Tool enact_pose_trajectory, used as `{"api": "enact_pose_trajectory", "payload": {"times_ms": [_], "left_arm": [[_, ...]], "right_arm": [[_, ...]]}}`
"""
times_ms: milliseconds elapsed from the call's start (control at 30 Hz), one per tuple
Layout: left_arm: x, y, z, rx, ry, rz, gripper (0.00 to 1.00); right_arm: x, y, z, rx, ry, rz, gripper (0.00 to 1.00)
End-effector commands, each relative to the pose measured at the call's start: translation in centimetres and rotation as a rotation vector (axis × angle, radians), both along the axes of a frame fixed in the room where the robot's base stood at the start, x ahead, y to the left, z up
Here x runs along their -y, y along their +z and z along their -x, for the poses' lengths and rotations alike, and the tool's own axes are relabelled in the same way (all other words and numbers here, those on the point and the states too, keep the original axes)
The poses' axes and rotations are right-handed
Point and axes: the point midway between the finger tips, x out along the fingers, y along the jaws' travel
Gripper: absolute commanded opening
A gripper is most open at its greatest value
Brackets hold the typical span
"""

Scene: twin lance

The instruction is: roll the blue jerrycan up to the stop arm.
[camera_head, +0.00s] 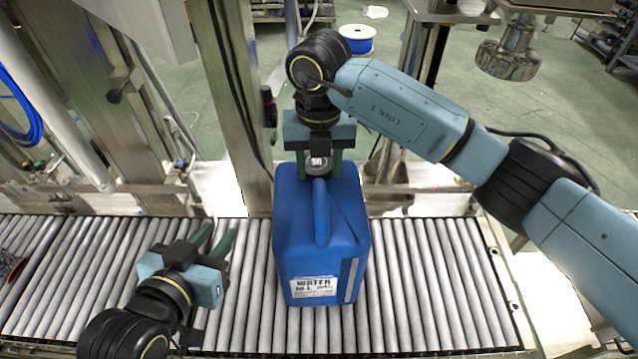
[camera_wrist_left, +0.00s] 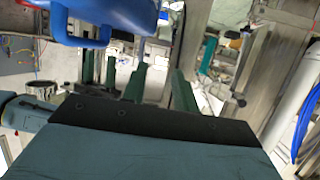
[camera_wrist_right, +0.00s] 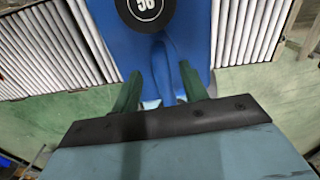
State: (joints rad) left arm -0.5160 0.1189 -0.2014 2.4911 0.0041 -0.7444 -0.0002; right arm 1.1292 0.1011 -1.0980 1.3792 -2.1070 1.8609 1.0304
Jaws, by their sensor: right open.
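The blue jerrycan (camera_head: 300,250) stands upright on the roller conveyor, its white label facing the near side. It shows at the top of the right wrist view (camera_wrist_right: 195,30) and top left of the left wrist view (camera_wrist_left: 110,15). I cannot pick out the stop arm.
The roller conveyor (camera_head: 430,280) runs left to right with bare rollers on both sides of the can. A metal post (camera_head: 240,100) stands behind it. A reddish-brown mesh item (camera_head: 12,270) lies at the left edge. A blue spool (camera_head: 357,40) is on the floor behind.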

Motion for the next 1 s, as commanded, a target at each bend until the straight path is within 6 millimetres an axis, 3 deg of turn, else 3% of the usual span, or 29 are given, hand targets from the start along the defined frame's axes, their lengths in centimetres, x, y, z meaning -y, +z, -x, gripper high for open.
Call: {"api": "enact_pose_trajectory", "payload": {"times_ms": [100, 400, 867, 1000], "left_arm": [[0.6, 1.7, -0.7, 0.117, -0.010, 0.033, 0.29], [1.5, 5.6, -1.3, 0.343, -0.025, 0.100, 0.29], [1.7, 6.7, -1.3, 0.404, -0.029, 0.118, 0.29], [1.7, 6.7, -1.3, 0.404, -0.030, 0.117, 0.29]], "right_arm": [[0.0, -1.6, 0.1, -0.003, 0.000, -0.002, 0.44], [0.0, -4.0, 0.0, -0.002, 0.000, -0.001, 0.44], [0.0, -4.5, 0.0, 0.000, 0.000, -0.001, 0.44], [0.0, -4.5, 0.0, -0.001, 0.000, -0.001, 0.27]]}}
